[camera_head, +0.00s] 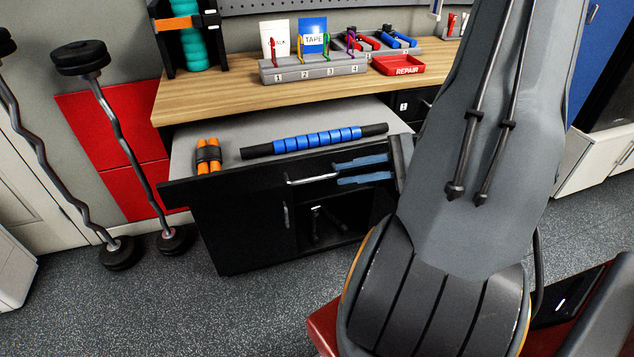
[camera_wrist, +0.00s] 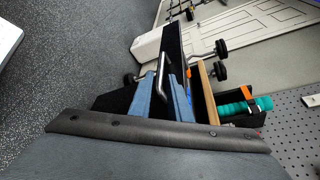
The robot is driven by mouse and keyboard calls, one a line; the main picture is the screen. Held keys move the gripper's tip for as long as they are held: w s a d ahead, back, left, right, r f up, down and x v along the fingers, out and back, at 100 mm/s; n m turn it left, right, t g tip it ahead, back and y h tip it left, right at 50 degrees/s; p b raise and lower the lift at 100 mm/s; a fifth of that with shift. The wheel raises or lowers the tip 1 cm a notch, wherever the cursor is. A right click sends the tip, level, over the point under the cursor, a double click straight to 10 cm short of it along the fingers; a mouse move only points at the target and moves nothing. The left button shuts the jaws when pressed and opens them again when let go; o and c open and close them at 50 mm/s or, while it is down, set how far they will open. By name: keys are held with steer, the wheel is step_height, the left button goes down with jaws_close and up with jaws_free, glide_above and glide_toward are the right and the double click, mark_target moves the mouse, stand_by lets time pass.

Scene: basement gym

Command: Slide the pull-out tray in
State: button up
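The pull-out tray (camera_head: 230,150) is grey on top and stands out from under the wooden bench top, above the floor. Its black front panel (camera_head: 245,208) carries a silver bar handle (camera_head: 312,180), which also shows in the wrist view (camera_wrist: 163,62). My gripper (camera_head: 337,174) has two blue fingers, apart, at the right part of the handle. In the wrist view my gripper (camera_wrist: 168,80) has the handle's near end between its fingers, with a gap visible. I cannot tell whether either finger touches the bar. My arm hides the tray's right end.
A blue roller (camera_head: 315,140) and orange grips (camera_head: 208,156) lie on the tray. The wooden bench top (camera_head: 225,97) above holds a numbered rack (camera_head: 312,70) and a red repair tray (camera_head: 398,65). Curl bars (camera_head: 120,140) stand at left. The floor in front is clear.

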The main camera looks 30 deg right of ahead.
mark_target(326, 176)
steer(key=shift+w+a+f, duration=0.1)
steer(key=shift+w+a, duration=0.1)
steer(key=shift+w, duration=0.15)
steer(key=p+x, duration=0.1)
steer(key=x, duration=0.5)
steer(key=shift+w+a+f, duration=0.15)
steer(key=shift+w+a, duration=0.05)
steer(key=shift+a, duration=0.1)
steer(key=shift+c, duration=0.3)
jaws_close()
